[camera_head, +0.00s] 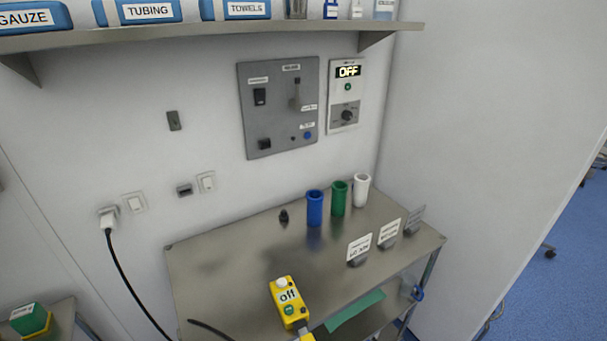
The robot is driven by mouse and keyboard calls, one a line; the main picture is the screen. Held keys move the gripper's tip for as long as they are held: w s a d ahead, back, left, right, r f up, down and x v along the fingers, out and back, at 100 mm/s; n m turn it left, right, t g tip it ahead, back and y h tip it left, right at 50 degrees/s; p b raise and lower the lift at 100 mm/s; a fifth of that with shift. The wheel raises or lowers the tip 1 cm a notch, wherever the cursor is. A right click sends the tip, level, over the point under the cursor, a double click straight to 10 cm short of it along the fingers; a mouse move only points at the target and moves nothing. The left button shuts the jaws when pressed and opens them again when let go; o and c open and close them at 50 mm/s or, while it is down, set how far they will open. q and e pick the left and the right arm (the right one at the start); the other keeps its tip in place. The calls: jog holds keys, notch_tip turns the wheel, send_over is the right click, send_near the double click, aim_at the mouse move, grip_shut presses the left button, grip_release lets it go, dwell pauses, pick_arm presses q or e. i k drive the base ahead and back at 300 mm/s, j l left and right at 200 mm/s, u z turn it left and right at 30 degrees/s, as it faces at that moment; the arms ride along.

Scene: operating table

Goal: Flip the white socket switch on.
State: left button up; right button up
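On the wall at left, a white plug (108,219) with a black cable sits at a socket. A white switch (134,204) on a square plate is just right of it. A second white switch (207,182) is farther right, beside a small dark grey wall fitting (184,190). Both switches are too small to tell whether they are on or off. Neither of my grippers is in view.
A steel table (215,275) holds blue (315,208), green (339,198) and white (362,190) cups, label stands (359,249) and a yellow box reading "off" (289,302). A grey panel (280,108) and an "OFF" display (348,71) are above. A shelf (200,35) overhangs.

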aim_at(135, 206)
jog(key=u, duration=0.45)
jog(key=j+u, duration=0.1)
jog(key=u, duration=0.8)
jog(key=j+u, duration=0.1)
jog(key=u, duration=0.4)
